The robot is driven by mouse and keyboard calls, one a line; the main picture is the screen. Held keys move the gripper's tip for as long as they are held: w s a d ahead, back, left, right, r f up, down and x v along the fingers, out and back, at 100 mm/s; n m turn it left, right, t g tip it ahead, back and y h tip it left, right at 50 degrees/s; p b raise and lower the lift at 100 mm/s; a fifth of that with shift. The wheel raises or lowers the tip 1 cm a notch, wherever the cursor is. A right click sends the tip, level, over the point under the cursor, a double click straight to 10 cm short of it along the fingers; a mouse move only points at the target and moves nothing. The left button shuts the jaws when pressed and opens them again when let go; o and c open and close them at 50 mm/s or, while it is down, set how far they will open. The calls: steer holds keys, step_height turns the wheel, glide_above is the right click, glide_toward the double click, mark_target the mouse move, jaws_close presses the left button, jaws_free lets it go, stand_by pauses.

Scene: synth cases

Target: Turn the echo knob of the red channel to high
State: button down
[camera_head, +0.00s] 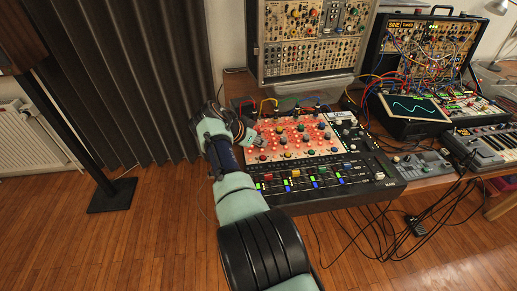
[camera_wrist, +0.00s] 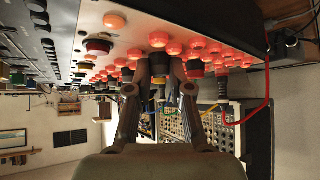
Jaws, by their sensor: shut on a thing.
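The mixer (camera_head: 385,183) lies on the table in the head view, with a red-lit panel of knobs and a row of coloured faders along its front. My gripper (camera_head: 248,131) reaches over the left edge of the knob panel. In the wrist view, my gripper (camera_wrist: 160,68) has its two fingers closed around a small dark knob (camera_wrist: 159,62) on the lit panel. Its pointer and label cannot be read, so I cannot tell its setting or whether it is the red channel's echo knob. Other glowing knobs stand close beside the fingers.
Modular synth cases (camera_head: 310,40) stand behind the mixer, with patch cables between. A case with a scope screen (camera_head: 414,106) and a keyboard (camera_head: 490,143) are at right. Loose cables hang off the table's front. A black stand (camera_head: 112,195) is at left.

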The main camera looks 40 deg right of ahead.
steer(key=shift+f, duration=0.1)
stand_by(0.3)
steer(key=c, duration=1.1)
jaws_free()
steer(key=shift+o, duration=0.2)
steer(key=v, duration=1.2)
